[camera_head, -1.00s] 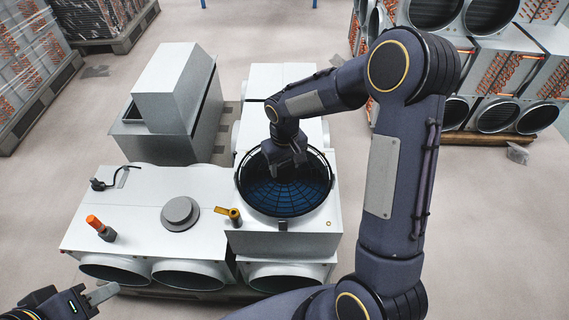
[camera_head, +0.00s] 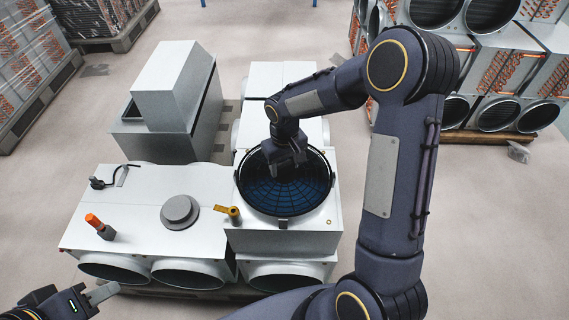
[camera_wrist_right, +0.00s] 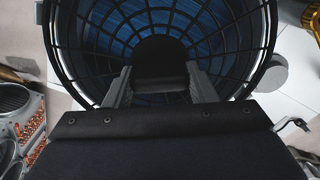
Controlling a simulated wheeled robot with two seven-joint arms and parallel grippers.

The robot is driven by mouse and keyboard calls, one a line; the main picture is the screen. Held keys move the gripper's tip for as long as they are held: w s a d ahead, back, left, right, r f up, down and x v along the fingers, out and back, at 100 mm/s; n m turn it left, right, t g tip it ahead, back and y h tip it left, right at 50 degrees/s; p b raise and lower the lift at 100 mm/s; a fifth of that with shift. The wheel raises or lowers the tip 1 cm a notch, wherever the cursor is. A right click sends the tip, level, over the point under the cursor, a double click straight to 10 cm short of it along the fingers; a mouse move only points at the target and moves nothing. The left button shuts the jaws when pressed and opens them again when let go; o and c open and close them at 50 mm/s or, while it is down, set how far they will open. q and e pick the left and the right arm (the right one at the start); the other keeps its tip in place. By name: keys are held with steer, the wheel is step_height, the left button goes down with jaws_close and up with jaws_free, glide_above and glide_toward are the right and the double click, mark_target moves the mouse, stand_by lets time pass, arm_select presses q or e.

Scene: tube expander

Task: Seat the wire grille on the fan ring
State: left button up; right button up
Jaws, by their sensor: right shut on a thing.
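The black wire grille (camera_head: 290,205) lies over the round fan ring (camera_head: 324,158) on the white unit in the head view. Dark blue shows through its wires. My right gripper (camera_head: 287,165) reaches down to the grille's middle and is shut on it. In the right wrist view, its two fingers (camera_wrist_right: 160,88) flank the grille's dark central hub (camera_wrist_right: 160,62), and the wire grille (camera_wrist_right: 225,40) spreads around them. Whether the grille's rim touches the ring all round cannot be told. My left gripper (camera_head: 103,293) is at the lower left, away from the grille; its jaw opening is unclear.
The white units carry an orange-handled tool (camera_head: 97,224), a grey round cap (camera_head: 180,212), a yellow handle (camera_head: 230,213) beside the ring and a black cable piece (camera_head: 108,180). A tall grey box (camera_head: 175,100) stands behind. Stacked units (camera_head: 500,80) stand at the right.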

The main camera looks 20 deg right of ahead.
steer(key=shift+f+b, duration=0.3)
steer(key=shift+f, duration=0.05)
stand_by(0.6)
stand_by(0.3)
steer(key=o, duration=1.4)
steer(key=o, duration=0.5)
